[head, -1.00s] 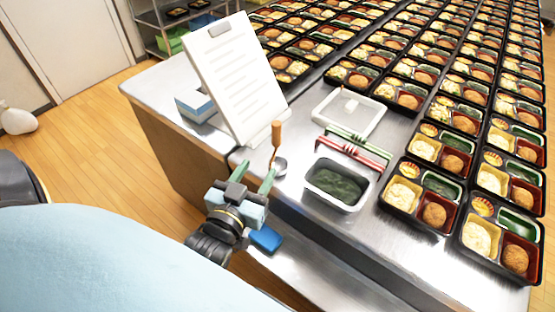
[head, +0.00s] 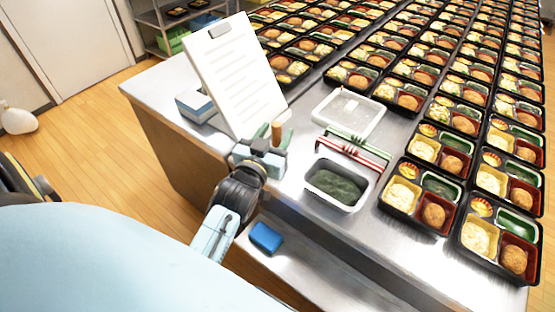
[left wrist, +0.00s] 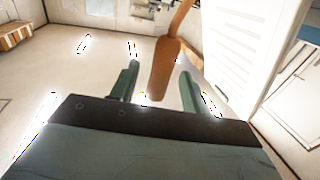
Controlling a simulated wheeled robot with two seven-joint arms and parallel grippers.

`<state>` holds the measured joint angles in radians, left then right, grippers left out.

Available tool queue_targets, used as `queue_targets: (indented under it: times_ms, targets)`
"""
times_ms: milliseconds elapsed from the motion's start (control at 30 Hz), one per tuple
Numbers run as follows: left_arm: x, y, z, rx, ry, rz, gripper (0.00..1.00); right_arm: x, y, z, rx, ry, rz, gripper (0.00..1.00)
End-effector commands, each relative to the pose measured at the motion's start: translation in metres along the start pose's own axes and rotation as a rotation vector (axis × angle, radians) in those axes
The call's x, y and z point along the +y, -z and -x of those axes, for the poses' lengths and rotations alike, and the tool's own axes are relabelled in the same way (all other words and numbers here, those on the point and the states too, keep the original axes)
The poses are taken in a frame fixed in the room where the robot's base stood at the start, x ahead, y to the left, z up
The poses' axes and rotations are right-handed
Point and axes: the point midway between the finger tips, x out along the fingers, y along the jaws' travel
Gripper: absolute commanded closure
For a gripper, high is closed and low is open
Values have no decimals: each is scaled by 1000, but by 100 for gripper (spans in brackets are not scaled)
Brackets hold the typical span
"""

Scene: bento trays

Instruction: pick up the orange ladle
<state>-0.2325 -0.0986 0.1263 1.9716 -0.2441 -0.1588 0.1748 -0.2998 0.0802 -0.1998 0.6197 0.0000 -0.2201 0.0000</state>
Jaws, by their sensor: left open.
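The ladle's orange handle (head: 277,131) stands up at the left part of the steel counter, in front of the clipboard. Its lower part is hidden behind my gripper in the head view. My left gripper (head: 268,141) is open and right at the handle. In the left wrist view the orange handle (left wrist: 164,72) appears between the two green fingers (left wrist: 158,88), with a gap on each side. I cannot tell how deep it sits between them. My right gripper is not in view.
A white clipboard (head: 232,77) stands close behind the ladle. A tray of dark green food (head: 336,207), red and green tongs (head: 352,152) and a white tray (head: 376,121) lie to the right. Several bento trays fill the right. A blue block (head: 266,238) lies on the lower shelf.

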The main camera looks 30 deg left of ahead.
Motion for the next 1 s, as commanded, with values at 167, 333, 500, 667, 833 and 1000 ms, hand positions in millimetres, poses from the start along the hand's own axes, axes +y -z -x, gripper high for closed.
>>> queue_targets:
  times_ms: [167, 333, 500, 667, 833, 1000]
  targets:
    - [0, 0, -13, 0, 0, 0, 54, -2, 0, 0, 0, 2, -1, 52]
    - [0, -1, -13, -1, 0, 0, 54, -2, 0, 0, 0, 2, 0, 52]
    - [0, 0, -13, -1, 0, 0, 72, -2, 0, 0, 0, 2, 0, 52]
    - [0, 0, -13, -1, 0, 0, 93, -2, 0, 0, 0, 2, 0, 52]
    - [0, 0, -12, -1, 0, 1, 100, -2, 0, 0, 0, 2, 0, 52]
    - [1, 0, -13, 1, -1, 1, 100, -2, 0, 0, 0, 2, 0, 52]
